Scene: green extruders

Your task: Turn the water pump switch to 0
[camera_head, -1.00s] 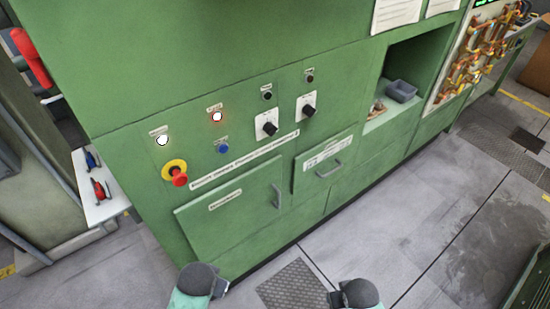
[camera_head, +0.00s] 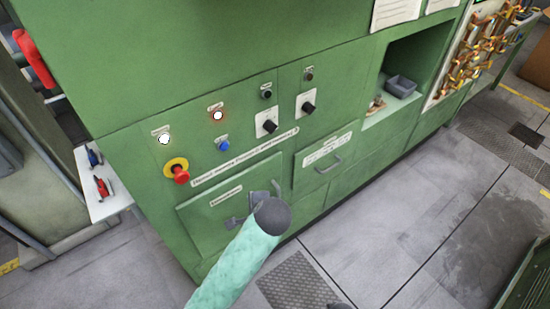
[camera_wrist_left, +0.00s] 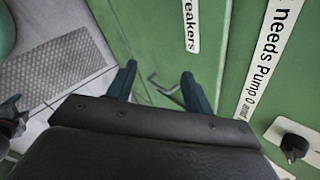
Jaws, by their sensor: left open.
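Two black rotary switches on white plates, a left one (camera_head: 269,126) and a right one (camera_head: 308,107), sit on the green cabinet front. Their small labels are unreadable, so I cannot tell which is for the water pump. One black knob shows at the lower right of the left wrist view (camera_wrist_left: 293,147). My left gripper (camera_head: 252,206) is open in front of the lower left door, below the switches and apart from them. Its two fingers show in the left wrist view (camera_wrist_left: 158,84) with nothing between them. Only a dark piece of my right arm shows at the bottom edge.
A red emergency stop (camera_head: 180,174), a blue button (camera_head: 223,145) and lit lamps (camera_head: 218,115) are left of the switches. A long label strip (camera_head: 245,157) runs below. Doors with handles (camera_head: 328,165) stand out low. An open niche (camera_head: 405,75) is right.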

